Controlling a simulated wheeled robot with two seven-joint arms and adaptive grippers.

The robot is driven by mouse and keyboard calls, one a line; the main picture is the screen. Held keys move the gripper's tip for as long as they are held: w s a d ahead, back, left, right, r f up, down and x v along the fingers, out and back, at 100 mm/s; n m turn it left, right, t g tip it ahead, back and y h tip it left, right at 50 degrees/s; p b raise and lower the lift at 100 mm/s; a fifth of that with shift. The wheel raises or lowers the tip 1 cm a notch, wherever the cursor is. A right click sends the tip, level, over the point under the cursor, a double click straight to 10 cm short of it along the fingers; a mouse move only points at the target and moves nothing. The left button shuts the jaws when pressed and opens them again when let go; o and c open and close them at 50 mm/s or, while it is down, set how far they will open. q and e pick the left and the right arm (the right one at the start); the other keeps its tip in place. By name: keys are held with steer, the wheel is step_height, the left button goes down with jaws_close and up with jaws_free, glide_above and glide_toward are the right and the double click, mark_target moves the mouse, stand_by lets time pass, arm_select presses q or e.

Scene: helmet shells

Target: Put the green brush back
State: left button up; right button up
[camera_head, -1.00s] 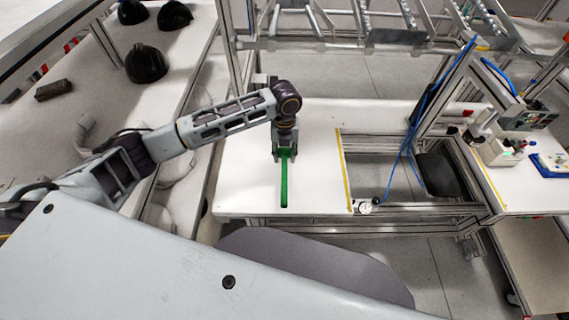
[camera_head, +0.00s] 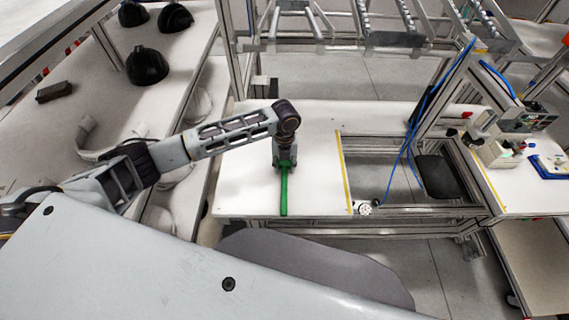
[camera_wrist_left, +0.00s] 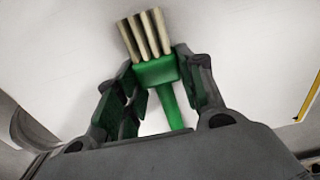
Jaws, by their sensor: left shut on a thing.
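The green brush (camera_head: 284,194) is over the white worktable (camera_head: 245,188), its handle pointing toward me. In the left wrist view, its green head (camera_wrist_left: 156,71) with pale bristle rows (camera_wrist_left: 147,36) lies between the fingers of my left gripper (camera_wrist_left: 160,88). My left gripper (camera_head: 284,163) is shut on the brush and points down at the table. Whether the brush touches the tabletop is hard to tell. My right gripper is not in view.
A yellow strip (camera_head: 344,172) marks the worktable's right side. An aluminium frame stands behind. The tabletop around the brush is clear.

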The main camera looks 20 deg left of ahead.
arm_select(q)
steer(key=shift+f, duration=0.15)
steer(key=o, duration=1)
step_height(320, 180, up, 12)
steer(key=shift+w+r, duration=0.1)
steer(key=shift+w, duration=0.05)
stand_by(0.4)
stand_by(0.4)
